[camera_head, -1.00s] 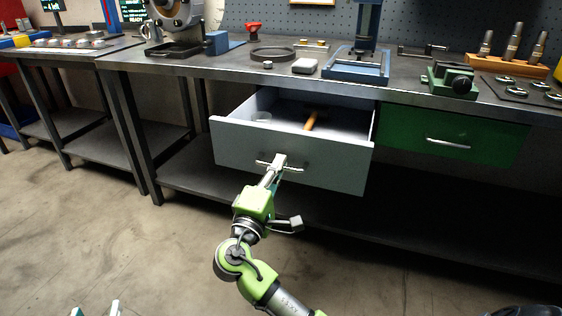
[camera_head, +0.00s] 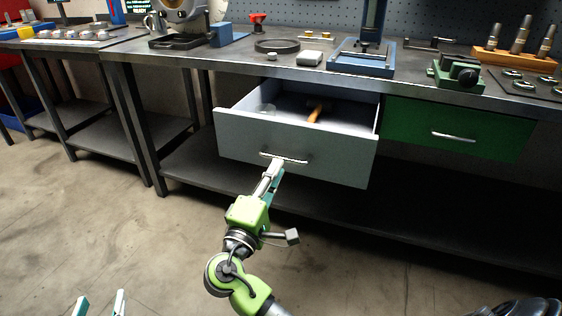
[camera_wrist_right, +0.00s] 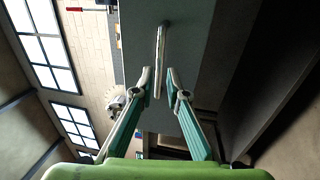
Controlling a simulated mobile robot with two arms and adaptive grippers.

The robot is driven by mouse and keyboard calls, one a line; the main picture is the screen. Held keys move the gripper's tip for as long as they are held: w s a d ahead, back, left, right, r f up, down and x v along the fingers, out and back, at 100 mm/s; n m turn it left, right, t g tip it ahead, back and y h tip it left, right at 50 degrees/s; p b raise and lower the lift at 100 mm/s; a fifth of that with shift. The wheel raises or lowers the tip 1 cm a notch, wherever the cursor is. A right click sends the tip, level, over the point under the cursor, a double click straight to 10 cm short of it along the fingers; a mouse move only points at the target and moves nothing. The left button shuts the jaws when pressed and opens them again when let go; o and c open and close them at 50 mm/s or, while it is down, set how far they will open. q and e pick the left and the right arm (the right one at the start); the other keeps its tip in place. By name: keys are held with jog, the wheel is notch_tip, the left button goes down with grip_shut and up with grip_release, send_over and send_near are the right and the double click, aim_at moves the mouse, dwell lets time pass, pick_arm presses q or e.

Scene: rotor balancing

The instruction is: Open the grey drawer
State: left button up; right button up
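The grey drawer (camera_head: 290,147) is pulled out from under the workbench, with its inside showing. Its silver bar handle (camera_head: 283,158) is on the front panel. An orange-handled tool (camera_head: 316,113) and a pale round item (camera_head: 267,108) lie inside. My right gripper (camera_head: 273,167) is just in front of and below the handle. In the right wrist view its fingers (camera_wrist_right: 160,75) are apart, with the handle (camera_wrist_right: 161,50) ahead of and partly between the tips, not clamped. My left gripper (camera_head: 100,299) shows only its two separated fingertips at the bottom left edge.
A green closed drawer (camera_head: 455,130) is right of the grey one. The workbench top (camera_head: 240,60) holds a ring (camera_head: 277,45), a blue stand (camera_head: 361,62) and a green vise (camera_head: 456,75). A lower shelf (camera_head: 200,168) runs beneath.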

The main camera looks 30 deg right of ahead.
jog(key=v, duration=0.7)
jog(key=shift+s+f, duration=0.1)
jog(key=shift+f, duration=0.05)
